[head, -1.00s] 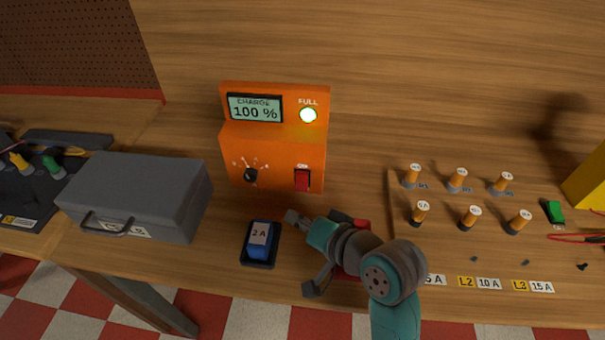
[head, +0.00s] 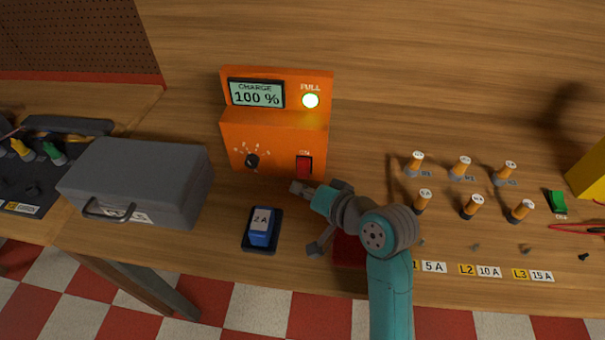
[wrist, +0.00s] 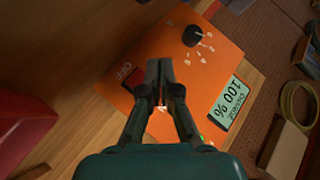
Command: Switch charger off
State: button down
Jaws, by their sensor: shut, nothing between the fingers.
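The orange charger (head: 275,145) stands upright on the workbench. The red rocker switch (head: 304,167) sits low on the front's right side, under an ON label. In the wrist view the switch (wrist: 135,82) shows beside the fingers, next to an OFF label; its tilt is hard to tell. My gripper (head: 301,187) is shut and empty, its tips just below the switch; contact is not clear. The wrist view shows the closed fingers (wrist: 159,68) over the charger front.
A black knob (head: 252,161) is left of the switch. A blue 2 A block (head: 262,226) sits in a dark tray below the charger. A grey case (head: 135,185) stands left. Several orange-and-black posts (head: 472,207) stand right. A red object (head: 349,252) lies beneath my arm.

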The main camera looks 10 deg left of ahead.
jog(key=shift+w+d+f, duration=0.1)
jog(key=shift+w+f, duration=0.3)
jog(key=shift+w, duration=0.4)
jog(key=shift+w+f, duration=0.35)
jog(key=shift+w, duration=0.4)
dwell(0.4)
jog(key=shift+w+f, duration=0.15)
jog(key=shift+w, duration=0.2)
jog(key=shift+w+f, duration=0.2)
jog(key=shift+w, duration=0.2)
dwell(0.7)
jog(key=shift+s+r, duration=0.1)
jog(key=shift+s, duration=0.05)
jog(key=shift+s+r, duration=0.3)
jog(key=shift+s, duration=0.35)
jog(key=shift+s, duration=0.1)
jog(key=shift+s+r, duration=0.35)
jog(key=shift+s, duration=0.35)
jog(key=shift+s+r, duration=0.35)
jog(key=shift+s, duration=0.4)
jog(key=shift+s+r, duration=0.35)
jog(key=shift+s, duration=0.35)
